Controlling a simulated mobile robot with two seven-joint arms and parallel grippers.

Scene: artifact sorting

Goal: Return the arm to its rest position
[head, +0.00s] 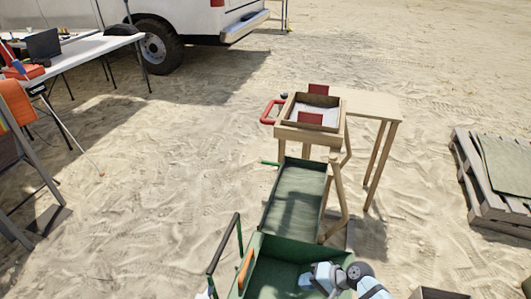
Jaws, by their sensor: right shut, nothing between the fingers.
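My right arm, light blue and grey, comes in at the bottom edge, right of centre. It is folded low over the green cart or bin (262,262) at the bottom centre. My right gripper (310,280) is at the left end of this arm, shut and empty, and small in the view. It appears apart from the wooden stand. My left gripper is not in view.
A wooden stand (385,107) bears a sand-filled box (287,110) with red plates and a red handle (268,111). A green chute (297,200) slopes below it. A pallet (480,190) lies right. A white table (85,50) and truck (185,17) stand back left. Open sand lies between.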

